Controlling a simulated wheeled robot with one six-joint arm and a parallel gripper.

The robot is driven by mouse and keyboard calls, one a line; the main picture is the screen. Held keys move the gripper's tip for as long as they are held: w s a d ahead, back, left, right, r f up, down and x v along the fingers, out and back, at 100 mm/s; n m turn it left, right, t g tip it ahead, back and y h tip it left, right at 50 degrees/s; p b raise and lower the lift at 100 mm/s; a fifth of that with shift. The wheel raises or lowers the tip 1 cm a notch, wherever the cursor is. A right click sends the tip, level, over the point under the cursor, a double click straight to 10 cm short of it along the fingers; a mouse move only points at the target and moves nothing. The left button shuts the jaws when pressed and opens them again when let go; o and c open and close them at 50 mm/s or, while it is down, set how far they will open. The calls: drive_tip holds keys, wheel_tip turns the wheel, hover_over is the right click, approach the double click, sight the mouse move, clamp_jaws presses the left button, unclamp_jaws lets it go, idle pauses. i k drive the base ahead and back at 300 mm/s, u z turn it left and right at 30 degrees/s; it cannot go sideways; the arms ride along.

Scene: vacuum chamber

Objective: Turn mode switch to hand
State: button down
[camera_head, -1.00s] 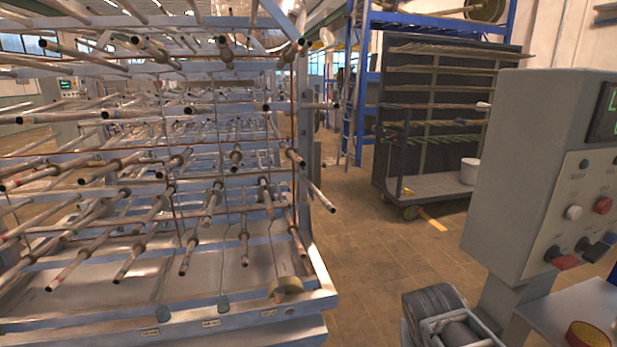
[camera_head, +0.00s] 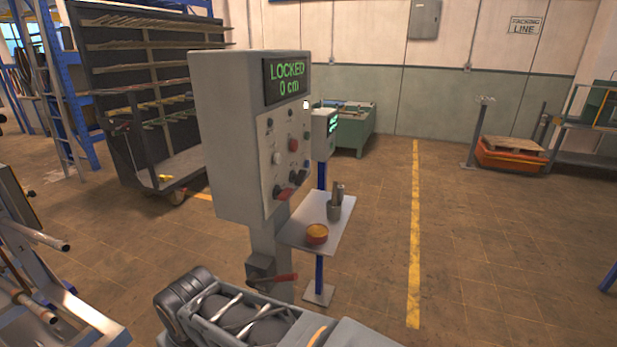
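The grey control cabinet (camera_head: 225,140) stands left of centre on a post, its control face turned to the right. Its display (camera_head: 287,80) shows green text reading "LOCKED 0 cm". Below are several small controls: a white button (camera_head: 276,158), a red button (camera_head: 293,145), a black knob (camera_head: 277,191) with a red piece (camera_head: 286,194) beside it, and another dark control (camera_head: 299,179). The labels are too small to read, so I cannot tell which one is the mode switch or where it points. My gripper is not in view.
A small shelf (camera_head: 337,215) juts out right of the cabinet post, bearing an orange round container (camera_head: 317,233) and a grey cup (camera_head: 334,211). A dark rack cart (camera_head: 130,100) stands behind at left. Floor right of the yellow line (camera_head: 414,240) is clear.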

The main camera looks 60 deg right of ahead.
sight(299, 179)
drive_tip(key=z, duration=1.1)
drive_tip(key=k, duration=1.2)
drive_tip(key=z, duration=0.05)
drive_tip(key=i, duration=0.35)
drive_tip(key=z, duration=0.55)
drive_tip(key=i, duration=1.45)
drive_tip(key=u, duration=0.75)
